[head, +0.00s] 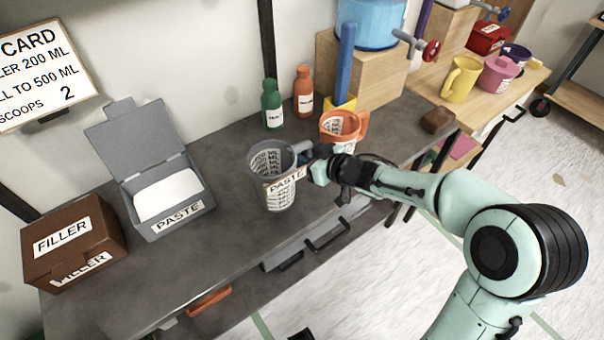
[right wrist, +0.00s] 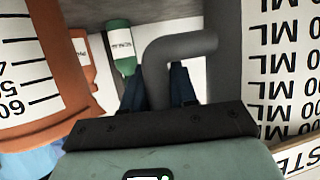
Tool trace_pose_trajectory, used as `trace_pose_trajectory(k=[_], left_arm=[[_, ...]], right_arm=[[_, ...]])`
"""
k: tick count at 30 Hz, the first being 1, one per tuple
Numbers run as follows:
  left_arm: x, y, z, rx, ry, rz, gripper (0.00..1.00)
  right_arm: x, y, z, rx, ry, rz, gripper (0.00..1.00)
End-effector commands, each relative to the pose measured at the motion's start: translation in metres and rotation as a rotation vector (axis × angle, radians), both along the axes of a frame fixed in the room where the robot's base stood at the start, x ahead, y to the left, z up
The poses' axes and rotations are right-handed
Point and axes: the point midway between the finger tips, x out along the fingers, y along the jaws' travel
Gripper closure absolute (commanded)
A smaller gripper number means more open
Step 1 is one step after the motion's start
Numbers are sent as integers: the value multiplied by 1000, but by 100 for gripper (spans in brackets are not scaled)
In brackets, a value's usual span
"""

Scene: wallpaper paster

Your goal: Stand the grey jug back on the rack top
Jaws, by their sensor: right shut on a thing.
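The grey jug (head: 272,192), marked with a scale and a PASTE label, is upright at the dark bench, near its front edge. I cannot tell whether its base touches the bench. My right gripper (head: 312,158) is shut on the jug's handle, on the jug's right side. In the right wrist view, the grey handle (right wrist: 180,45) runs between the two dark fingers (right wrist: 168,85), with the jug's scale at the right. A wooden-topped stand (head: 525,78), possibly the rack, is at the upper right and holds coloured jugs. My left gripper is out of view.
An orange jug (head: 352,124) stands just behind my right gripper. Green (head: 271,108) and orange (head: 303,95) bottles stand at the wall. A PASTE box (head: 180,222) with raised lid and a FILLER box (head: 70,240) are left. A brown block (head: 437,120) lies right.

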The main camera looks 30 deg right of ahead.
Motion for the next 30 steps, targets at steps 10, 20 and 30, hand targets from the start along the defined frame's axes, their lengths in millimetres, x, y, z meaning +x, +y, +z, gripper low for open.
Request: trace_pose_trajectory(k=[10, 20, 30], left_arm=[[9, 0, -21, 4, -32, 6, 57], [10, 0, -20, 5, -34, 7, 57], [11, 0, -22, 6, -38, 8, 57]], right_arm=[[0, 0, -44, 2, 1, 0, 100], [0, 0, -44, 2, -2, 1, 100], [0, 1, -48, 1, -1, 1, 47]])
